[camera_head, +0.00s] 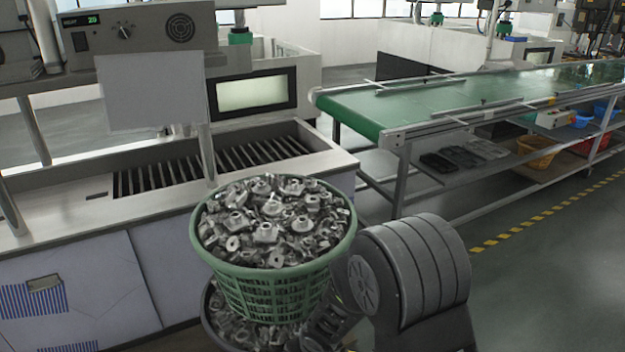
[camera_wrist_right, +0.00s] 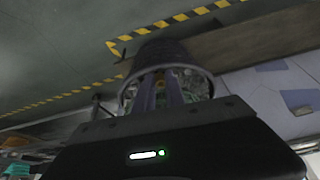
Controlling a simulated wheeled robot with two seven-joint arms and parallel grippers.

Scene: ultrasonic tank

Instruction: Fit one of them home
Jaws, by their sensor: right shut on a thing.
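A green basket (camera_head: 270,285) heaped with grey metal parts (camera_head: 265,220) stands in the middle of the head view. It sits above a dark basket (camera_head: 213,322) that also holds metal parts (camera_head: 255,334). In the right wrist view, my right gripper (camera_wrist_right: 168,88) points into a dark round basket (camera_wrist_right: 165,52). In the head view my right arm hides the right side of the lower basket. My left gripper is not in view.
The ultrasonic tank (camera_head: 90,212), with a slatted opening (camera_head: 215,160) and a control panel (camera_head: 140,30), stands left behind the baskets. A green conveyor (camera_head: 440,98) runs at the back right. Yellow-black tape (camera_head: 545,220) marks clear floor at right.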

